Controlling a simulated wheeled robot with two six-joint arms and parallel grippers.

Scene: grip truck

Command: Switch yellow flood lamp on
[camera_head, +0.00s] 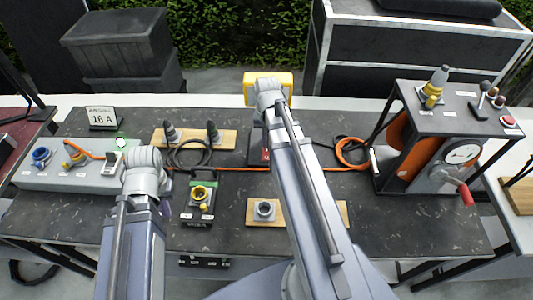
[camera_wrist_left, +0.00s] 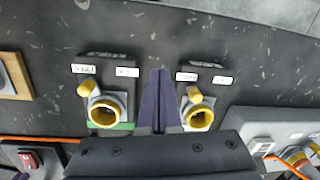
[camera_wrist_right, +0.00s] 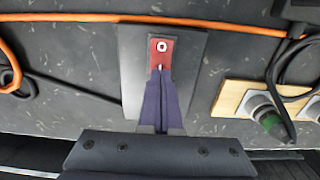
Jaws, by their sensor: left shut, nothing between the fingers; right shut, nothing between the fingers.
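The yellow flood lamp (camera_head: 284,84) stands at the back middle of the table in the head view, partly hidden behind my right arm. Its dark base plate (camera_wrist_right: 186,100) shows in the right wrist view, with a red switch (camera_wrist_right: 162,47) on it. My right gripper (camera_wrist_right: 161,73) is shut and empty, its fingertips at the near edge of the red switch. I cannot tell whether they touch it. My left gripper (camera_wrist_left: 161,72) is shut and empty over the table between two yellow-ringed sockets, (camera_wrist_left: 103,114) and (camera_wrist_left: 199,114). Both grippers' fingers are hidden in the head view.
An orange cable (camera_head: 232,169) crosses the table behind the socket box. A wooden board with dark plugs (camera_head: 212,131) stands left of the lamp. A grey socket panel (camera_head: 60,178) is at left, and a cable reel frame (camera_head: 451,112) at right.

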